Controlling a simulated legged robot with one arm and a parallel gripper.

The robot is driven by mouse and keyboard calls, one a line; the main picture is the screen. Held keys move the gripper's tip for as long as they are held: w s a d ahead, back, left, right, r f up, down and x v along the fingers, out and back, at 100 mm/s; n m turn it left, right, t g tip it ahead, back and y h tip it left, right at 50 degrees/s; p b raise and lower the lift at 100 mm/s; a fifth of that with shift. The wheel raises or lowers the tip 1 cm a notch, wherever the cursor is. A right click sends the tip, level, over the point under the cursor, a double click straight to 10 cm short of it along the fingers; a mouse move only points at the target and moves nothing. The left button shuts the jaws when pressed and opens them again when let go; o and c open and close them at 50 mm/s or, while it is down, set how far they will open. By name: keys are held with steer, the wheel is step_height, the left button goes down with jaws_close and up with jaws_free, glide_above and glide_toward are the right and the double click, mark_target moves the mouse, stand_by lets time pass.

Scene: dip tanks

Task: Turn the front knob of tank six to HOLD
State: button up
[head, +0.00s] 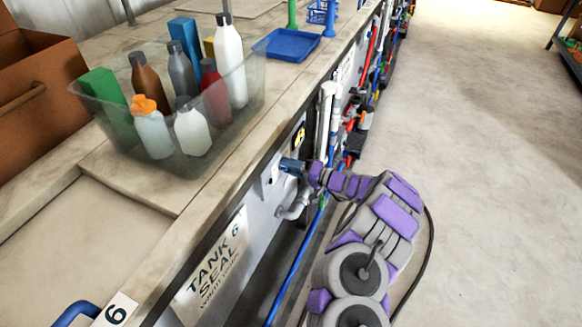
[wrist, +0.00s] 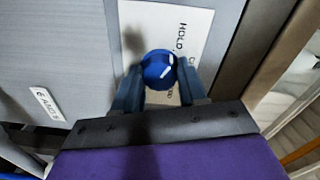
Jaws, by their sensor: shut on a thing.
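The front of tank six carries a sign reading TANK 6 SEAL (head: 212,262) in the head view. In the wrist view a round blue knob (wrist: 157,66) with a white mark on its right side stands before a white plate (wrist: 150,20). The word HOLD shows on the plate, above and right of the knob; other lettering is partly hidden. My gripper (wrist: 160,80) is shut on the knob, one finger on each side. In the head view my gripper (head: 292,166) reaches the tank's front panel from the right, and the knob is hidden there.
A clear bin of bottles (head: 170,160) stands on the counter, with a blue tray (head: 287,45) behind it. The floor (head: 480,150) to the right is clear.

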steer(key=o, duration=0.8)
steer(key=shift+s+f, duration=0.1)
steer(key=shift+f, duration=0.2)
steer(key=shift+o, duration=1.3)
steer(key=shift+r, duration=0.15)
steer(key=p+v, duration=0.4)
steer(key=v, duration=1.3)
steer(key=shift+d, duration=0.15)
